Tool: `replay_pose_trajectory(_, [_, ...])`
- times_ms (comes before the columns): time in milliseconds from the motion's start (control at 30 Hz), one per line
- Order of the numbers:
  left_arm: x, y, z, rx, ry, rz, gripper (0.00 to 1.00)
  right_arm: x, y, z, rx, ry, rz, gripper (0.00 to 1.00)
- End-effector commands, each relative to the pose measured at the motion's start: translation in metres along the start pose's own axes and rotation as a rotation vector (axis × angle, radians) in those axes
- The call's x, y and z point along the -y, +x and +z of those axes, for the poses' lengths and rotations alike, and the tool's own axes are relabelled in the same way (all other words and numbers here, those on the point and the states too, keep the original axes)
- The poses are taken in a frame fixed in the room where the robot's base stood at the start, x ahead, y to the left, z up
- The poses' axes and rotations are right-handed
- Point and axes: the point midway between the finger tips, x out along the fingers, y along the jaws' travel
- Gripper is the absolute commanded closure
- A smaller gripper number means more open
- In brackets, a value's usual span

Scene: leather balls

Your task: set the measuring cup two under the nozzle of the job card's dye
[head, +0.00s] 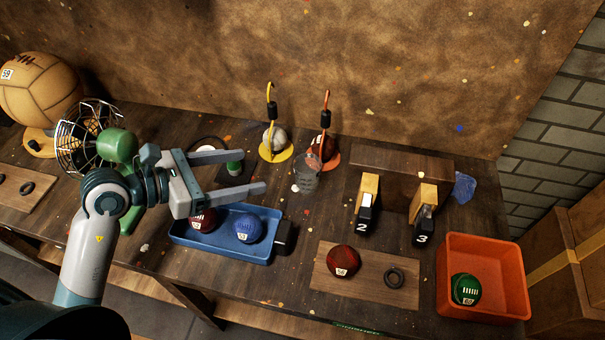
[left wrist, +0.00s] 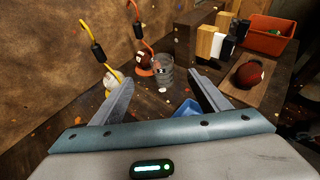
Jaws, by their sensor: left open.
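A clear measuring cup (head: 307,174) stands on the bench in front of the orange-hooked stand; it also shows in the left wrist view (left wrist: 161,72). I cannot read a number on it. My left gripper (head: 254,172) is open and empty, its fingers pointing right toward the cup, with a gap between fingertips and cup. In the left wrist view the cup shows beyond and between the fingertips. Two wooden dispensers with dark fronts stand to the right, marked 2 (head: 367,202) and 3 (head: 424,212). I cannot make out a job card. My right gripper is not in view.
A blue tray (head: 180,237) with red and blue balls lies below my left gripper. Yellow (head: 270,160) and orange-red (head: 331,163) hooked stands hold balls behind. A red ball (head: 343,261) sits on a board in front. An orange bin (head: 484,245) holds a green ball.

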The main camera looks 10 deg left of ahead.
Motion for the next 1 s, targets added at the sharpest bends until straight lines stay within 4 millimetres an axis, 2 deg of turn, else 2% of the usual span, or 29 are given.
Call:
replay_pose_trajectory(167, [0.000,0.000,0.000,-0.001,0.002,-0.001,0.31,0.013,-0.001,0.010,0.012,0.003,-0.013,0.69])
replay_pose_trajectory(433, [0.000,0.013,0.002,0.001,0.001,-0.002,0.31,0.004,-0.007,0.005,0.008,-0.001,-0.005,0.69])
replay_pose_trajectory(1000, [0.001,0.108,0.002,0.000,0.001,-0.003,0.31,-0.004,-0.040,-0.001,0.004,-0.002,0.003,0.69])
